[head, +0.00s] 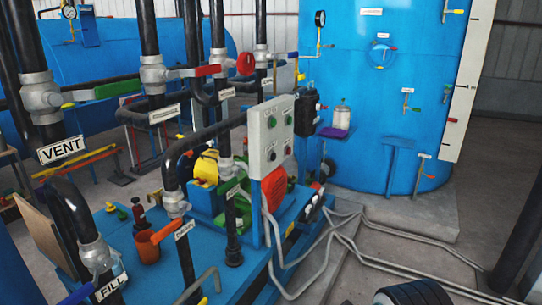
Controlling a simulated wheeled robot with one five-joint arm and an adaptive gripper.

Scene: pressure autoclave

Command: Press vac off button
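A light grey control box (257,155) stands on a blue post in the middle of the picture. Its face carries two green buttons in the upper row, a left one (272,122) and a right one (289,119). Below them are two darker buttons, a left one (272,156) and a right one (288,151). The small labels are too small to read, so I cannot tell which button is vac off. My gripper is not in view, and nothing is seen touching the box.
Black pipes with valves, one labelled VENT (61,149) and one FILL (111,287), crowd the left. A large blue tank (390,80) stands behind at right. Grey conduits (400,262) cross the floor; a ribbed black round part (415,293) shows at the bottom edge.

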